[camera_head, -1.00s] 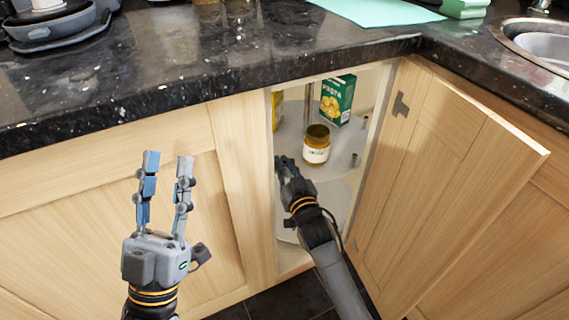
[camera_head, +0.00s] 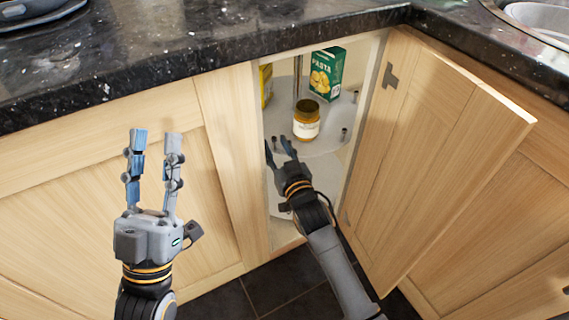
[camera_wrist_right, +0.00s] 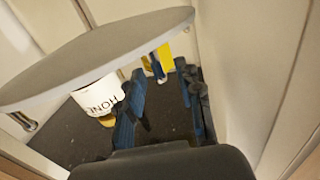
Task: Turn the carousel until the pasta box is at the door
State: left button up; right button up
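The green pasta box (camera_head: 326,75) stands at the back of the carousel's round grey upper tray (camera_head: 325,137), behind the open cabinet door. A jar with a yellow and white label (camera_head: 306,120) stands in front of it; the right wrist view shows its label reading "HONE" (camera_wrist_right: 98,95). My right gripper (camera_head: 279,145) reaches into the cabinet opening, at the left front of the tray. Its fingers are apart, with nothing seen between them (camera_wrist_right: 163,105). Whether they touch the tray is unclear. My left gripper (camera_head: 155,140) is open and empty before the closed left cabinet door.
A yellow item (camera_head: 266,86) shows partly behind the left frame. The wooden door (camera_head: 435,150) is swung open to the right. The narrow opening lies under the dark granite worktop (camera_head: 230,45).

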jog(key=v, duration=0.9)
jog(key=shift+s, duration=0.35)
